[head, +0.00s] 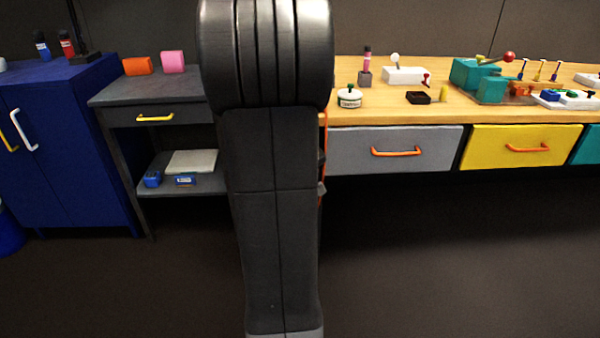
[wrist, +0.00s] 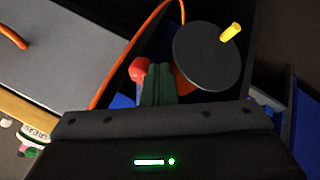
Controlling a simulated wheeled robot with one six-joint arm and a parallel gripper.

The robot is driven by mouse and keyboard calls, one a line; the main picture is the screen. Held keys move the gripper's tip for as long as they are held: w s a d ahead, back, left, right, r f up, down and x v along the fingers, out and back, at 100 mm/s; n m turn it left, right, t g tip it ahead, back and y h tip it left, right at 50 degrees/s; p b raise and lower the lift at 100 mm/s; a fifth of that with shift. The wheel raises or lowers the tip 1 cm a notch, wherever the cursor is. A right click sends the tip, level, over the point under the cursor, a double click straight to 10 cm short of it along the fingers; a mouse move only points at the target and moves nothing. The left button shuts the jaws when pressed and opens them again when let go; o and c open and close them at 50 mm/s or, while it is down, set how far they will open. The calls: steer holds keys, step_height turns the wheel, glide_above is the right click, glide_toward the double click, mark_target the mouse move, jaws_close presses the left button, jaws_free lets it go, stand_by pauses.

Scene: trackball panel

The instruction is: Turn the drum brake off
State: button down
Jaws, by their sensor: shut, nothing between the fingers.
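In the wrist view, a dark grey round disc (wrist: 207,55) with a yellow peg (wrist: 230,32) stands just right of my gripper (wrist: 158,70). A red ball knob (wrist: 139,69) is just left of the fingertips, very near them; I cannot tell whether they touch. It may be the brake's knob, but its lever is hidden. My gripper is shut and empty, with its dark green fingers together. An orange part (wrist: 184,84) shows between the fingers and the disc. In the head view my arm hides this spot and the gripper.
An orange cable (wrist: 124,58) curves past the fingers on the left. A grey drawer (head: 345,150) with an orange handle (head: 396,152) lies beside my arm, under the wooden bench (head: 340,112). A teal device (head: 474,74) stands on the bench. The floor in front is clear.

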steer(key=shift+d, duration=0.95)
